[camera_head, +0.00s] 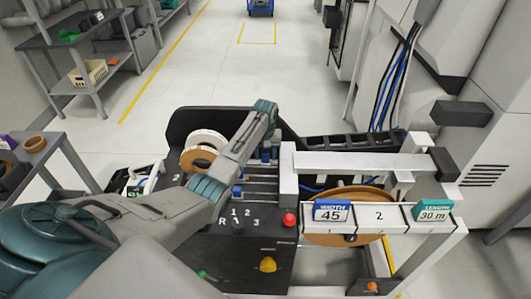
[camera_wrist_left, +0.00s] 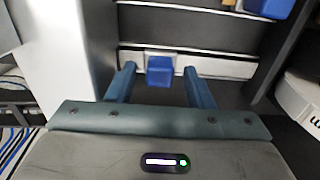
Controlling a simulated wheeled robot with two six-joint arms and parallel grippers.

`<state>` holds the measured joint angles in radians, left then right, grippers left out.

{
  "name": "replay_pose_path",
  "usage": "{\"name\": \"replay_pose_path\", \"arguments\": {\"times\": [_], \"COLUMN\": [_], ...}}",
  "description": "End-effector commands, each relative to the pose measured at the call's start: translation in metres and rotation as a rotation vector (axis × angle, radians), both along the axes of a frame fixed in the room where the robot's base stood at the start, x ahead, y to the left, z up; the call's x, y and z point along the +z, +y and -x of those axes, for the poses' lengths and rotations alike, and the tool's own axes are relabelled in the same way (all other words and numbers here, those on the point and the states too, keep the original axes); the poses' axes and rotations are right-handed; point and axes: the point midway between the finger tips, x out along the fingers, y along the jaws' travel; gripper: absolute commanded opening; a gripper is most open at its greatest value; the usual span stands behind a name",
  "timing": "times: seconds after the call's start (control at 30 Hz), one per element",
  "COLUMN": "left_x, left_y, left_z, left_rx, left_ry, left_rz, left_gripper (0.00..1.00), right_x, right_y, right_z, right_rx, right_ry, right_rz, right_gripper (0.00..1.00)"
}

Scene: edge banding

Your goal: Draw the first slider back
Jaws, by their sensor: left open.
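My left gripper (camera_head: 268,152) is over the slotted part of the dark machine panel, and its arm hides part of the slots. In the left wrist view, the gripper (camera_wrist_left: 160,72) is open, its two teal fingers on either side of a blue slider knob (camera_wrist_left: 159,69) with visible gaps. This knob sits on a pale rail. A second blue knob (camera_wrist_left: 270,8) is at the top right, outside the fingers. In the head view, a blue slider knob (camera_head: 237,192) shows above the printed numbers. I cannot tell which number the knob between the fingers has. My right gripper is not in view.
A white machine arm (camera_head: 360,161) stands right of the slots. Below it are a tape roll (camera_head: 335,240) and a WIDTH 45 sign (camera_head: 332,211). A red button (camera_head: 290,219) and a yellow knob (camera_head: 267,264) are on the panel. Rolls (camera_head: 195,160) stand left of the gripper.

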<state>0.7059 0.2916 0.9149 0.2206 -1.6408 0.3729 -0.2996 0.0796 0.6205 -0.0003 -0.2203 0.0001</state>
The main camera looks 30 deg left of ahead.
Motion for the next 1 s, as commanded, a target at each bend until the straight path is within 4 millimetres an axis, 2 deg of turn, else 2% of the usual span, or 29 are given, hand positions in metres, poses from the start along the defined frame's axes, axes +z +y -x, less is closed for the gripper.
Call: {"name": "replay_pose_path", "arguments": {"times": [0.27,0.5,0.73,1.0], "left_x": [-0.002,-0.001,0.0,0.002], "left_y": [0.0,0.0,0.005,0.04], "left_z": [0.0,0.0,0.003,0.024], "left_rx": [0.0,0.0,0.001,0.002], "left_ry": [0.0,0.0,0.001,0.002], "left_rz": [0.0,0.0,-0.001,-0.001], "left_gripper": [0.47,0.0,0.0,0.0], "right_x": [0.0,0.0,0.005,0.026], "right_y": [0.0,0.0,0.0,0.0], "right_z": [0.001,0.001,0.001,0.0], "right_rx": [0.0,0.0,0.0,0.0], "right_ry": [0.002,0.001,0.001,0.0], "right_rz": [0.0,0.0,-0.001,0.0], "right_gripper": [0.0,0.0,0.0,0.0]}}
